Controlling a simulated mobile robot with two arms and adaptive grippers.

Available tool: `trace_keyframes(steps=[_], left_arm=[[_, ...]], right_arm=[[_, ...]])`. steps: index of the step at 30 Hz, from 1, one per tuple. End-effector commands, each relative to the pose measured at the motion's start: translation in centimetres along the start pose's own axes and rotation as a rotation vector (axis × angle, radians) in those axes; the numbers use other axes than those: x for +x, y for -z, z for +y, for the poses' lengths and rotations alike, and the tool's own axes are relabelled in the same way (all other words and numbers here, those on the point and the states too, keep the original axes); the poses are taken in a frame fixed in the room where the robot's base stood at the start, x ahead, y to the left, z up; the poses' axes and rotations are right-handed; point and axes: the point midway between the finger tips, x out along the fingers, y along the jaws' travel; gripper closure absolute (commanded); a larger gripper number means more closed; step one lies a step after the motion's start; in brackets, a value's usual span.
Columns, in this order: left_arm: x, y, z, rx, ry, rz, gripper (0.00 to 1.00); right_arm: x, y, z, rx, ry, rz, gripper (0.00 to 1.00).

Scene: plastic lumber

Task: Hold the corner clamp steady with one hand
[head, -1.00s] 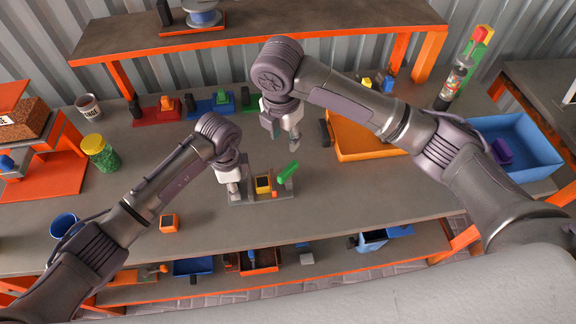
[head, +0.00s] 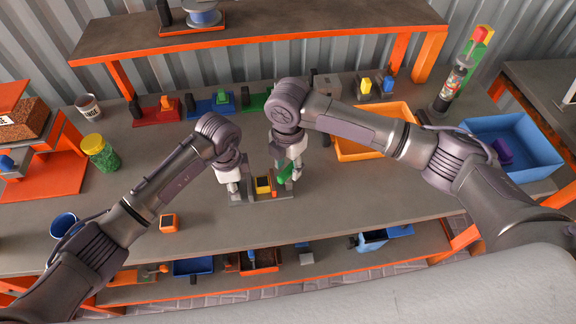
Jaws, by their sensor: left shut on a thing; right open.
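The right gripper partly covers the handle.
An orange tray (head: 350,152) lies right of the clamp, with a blue bin (head: 545,150) farther right. A small orange box (head: 168,223) and a blue cup (head: 65,226) are front left. Red, blue and green fixtures line the back. Bench in front of the clamp is clear.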

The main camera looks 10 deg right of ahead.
Motion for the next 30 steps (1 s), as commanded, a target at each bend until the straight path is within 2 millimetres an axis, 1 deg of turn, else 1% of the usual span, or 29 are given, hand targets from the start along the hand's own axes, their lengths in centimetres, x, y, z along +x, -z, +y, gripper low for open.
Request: trace_keyframes(steps=[1, 4, 12, 14, 15, 20, 21, 30], left_arm=[[-0.03, 0.06, -0.03, 0.000, 0.001, 0.002, 1.00], [-0.03, 0.06, -0.03, 0.000, 0.001, 0.002, 1.00], [-0.03, 0.06, -0.03, 0.000, 0.001, 0.002, 1.00], [-0.03, 0.06, -0.03, 0.000, 0.001, 0.002, 1.00], [-0.03, 0.06, -0.03, 0.000, 0.001, 0.002, 1.00], [-0.04, 0.06, -0.03, 0.000, 0.001, 0.002, 1.00], [-0.04, 0.06, -0.03, 0.000, 0.001, 0.002, 1.00], [-0.04, 0.06, -0.03, 0.000, 0.001, 0.002, 1.00]], right_arm=[[0.43, -0.01, -0.01, 0.001, 0.001, 0.000, 0.56], [0.86, 0.00, 0.03, 0.000, -0.001, 0.000, 0.56], [0.99, 0.01, 0.03, -0.001, -0.001, 0.000, 0.56], [0.99, 0.01, 0.03, -0.001, -0.001, 0.000, 0.65], [0.99, 0.01, 0.03, -0.001, -0.001, 0.000, 0.71], [0.97, 0.01, 0.03, -0.001, -0.001, 0.000, 0.98], [0.97, 0.01, 0.03, -0.001, -0.001, 0.000, 1.00], [0.97, 0.03, 0.04, 0.016, -0.001, 0.001, 1.00]])
